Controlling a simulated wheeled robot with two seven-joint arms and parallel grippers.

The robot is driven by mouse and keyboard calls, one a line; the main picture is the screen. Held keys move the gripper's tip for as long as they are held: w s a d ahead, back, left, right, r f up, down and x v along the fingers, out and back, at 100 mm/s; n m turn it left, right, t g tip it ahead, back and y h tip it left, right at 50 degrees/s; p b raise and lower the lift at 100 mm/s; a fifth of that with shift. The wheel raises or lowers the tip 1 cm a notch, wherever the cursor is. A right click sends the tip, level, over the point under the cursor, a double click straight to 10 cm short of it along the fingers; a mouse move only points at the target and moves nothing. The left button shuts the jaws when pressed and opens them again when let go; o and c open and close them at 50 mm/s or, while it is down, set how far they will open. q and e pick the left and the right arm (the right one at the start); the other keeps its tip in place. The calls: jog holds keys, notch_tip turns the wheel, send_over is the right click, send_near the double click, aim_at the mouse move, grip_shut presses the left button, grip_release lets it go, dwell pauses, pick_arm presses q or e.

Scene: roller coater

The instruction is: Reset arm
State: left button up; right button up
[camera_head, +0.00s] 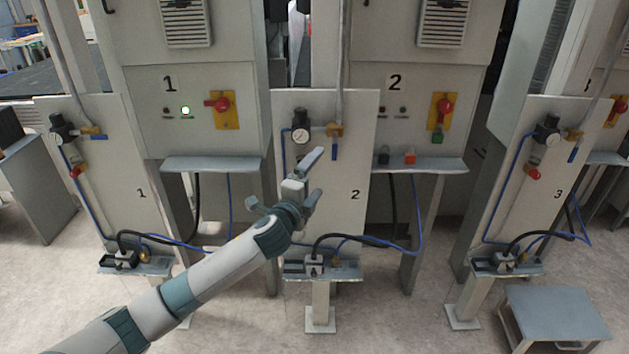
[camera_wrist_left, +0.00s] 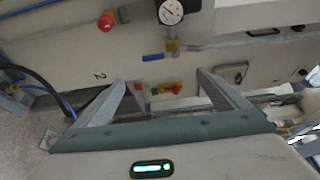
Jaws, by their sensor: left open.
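My left arm (camera_head: 190,285) reaches in from the lower left of the head view. Its gripper (camera_head: 311,160) is raised in front of the panel marked 2 (camera_head: 350,215), below the pressure gauge (camera_head: 300,134). In the left wrist view the two fingers of the left gripper (camera_wrist_left: 168,84) are spread apart with nothing held between them. A red knob (camera_wrist_left: 105,22), the gauge (camera_wrist_left: 172,11) and a blue-handled valve (camera_wrist_left: 165,55) lie beyond the fingers there. My right gripper is in neither view.
Panel 1 (camera_head: 130,215) and panel 3 (camera_head: 533,215) stand either side. A shelf (camera_head: 415,165) juts from cabinet 2. A low stool (camera_head: 555,312) stands at the lower right.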

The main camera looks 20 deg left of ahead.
pick_arm(q)
jog(key=shift+s, duration=0.3)
